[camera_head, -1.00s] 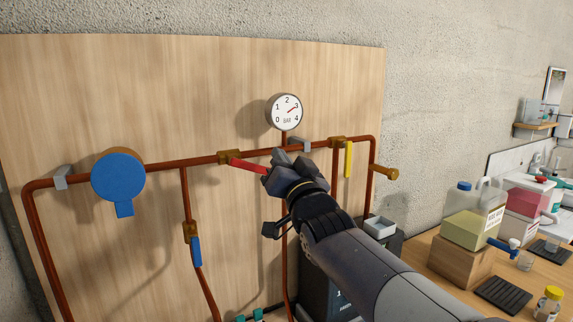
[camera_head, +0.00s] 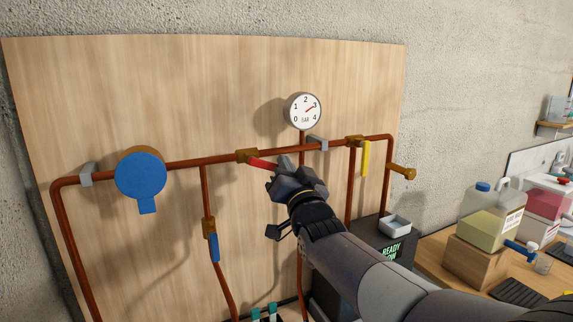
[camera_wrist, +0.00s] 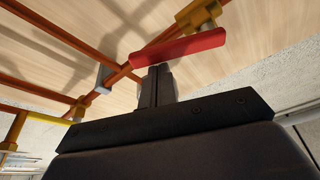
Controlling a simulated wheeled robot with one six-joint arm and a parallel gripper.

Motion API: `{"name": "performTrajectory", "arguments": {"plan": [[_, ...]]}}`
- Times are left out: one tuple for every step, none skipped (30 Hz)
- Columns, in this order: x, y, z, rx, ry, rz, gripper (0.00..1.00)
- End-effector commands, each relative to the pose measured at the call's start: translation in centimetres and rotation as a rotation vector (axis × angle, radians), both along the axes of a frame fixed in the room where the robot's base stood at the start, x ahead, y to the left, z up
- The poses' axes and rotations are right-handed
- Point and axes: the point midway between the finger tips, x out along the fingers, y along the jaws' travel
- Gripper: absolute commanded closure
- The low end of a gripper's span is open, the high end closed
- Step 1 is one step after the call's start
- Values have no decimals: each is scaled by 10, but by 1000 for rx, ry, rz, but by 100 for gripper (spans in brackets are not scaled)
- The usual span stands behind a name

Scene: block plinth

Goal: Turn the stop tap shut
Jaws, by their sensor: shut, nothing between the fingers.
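The tap with a red lever (camera_head: 262,163) sits on the upper copper pipe, on a brass body (camera_head: 247,156). The lever points right, roughly along the pipe but slightly off its line. In the wrist view the red lever (camera_wrist: 180,48) stretches from the brass body (camera_wrist: 196,15) across the front of my fingers. My gripper (camera_head: 285,165) is shut and empty, its fingertips at the lever's free end. In the wrist view the shut fingers (camera_wrist: 157,75) end just under the lever; I cannot tell whether they touch. My gripper hides the lever's tip in the head view.
A blue round part (camera_head: 141,175) is at left on the pipe. A blue-lever tap (camera_head: 214,247) and yellow-lever tap (camera_head: 365,157) sit on nearby pipes. The gauge (camera_head: 303,111) above reads about 3. A dark box (camera_head: 388,246) and a bench with containers stand at right.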

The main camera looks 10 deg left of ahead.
Motion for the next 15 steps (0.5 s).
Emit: {"name": "performTrajectory", "arguments": {"plan": [[0, 0, 0, 3, 2, 0, 100], [0, 0, -1, 5, 4, 0, 100], [0, 0, -2, 10, 7, 1, 100], [0, 0, -2, 15, 11, 0, 100], [0, 0, -3, 21, 16, 1, 100], [0, 0, -4, 30, 23, 1, 100], [0, -1, -4, 35, 26, 1, 100], [0, -1, -4, 39, 30, 1, 100], [1, -1, -4, 43, 33, 0, 100], [1, -1, -4, 47, 35, 0, 100], [1, -1, -5, 50, 37, 1, 100], [1, -1, -5, 54, 41, 0, 100], [1, -1, -5, 58, 43, 0, 100], [1, -1, -6, 61, 46, 0, 100], [1, -1, -6, 66, 50, 0, 100]]}}
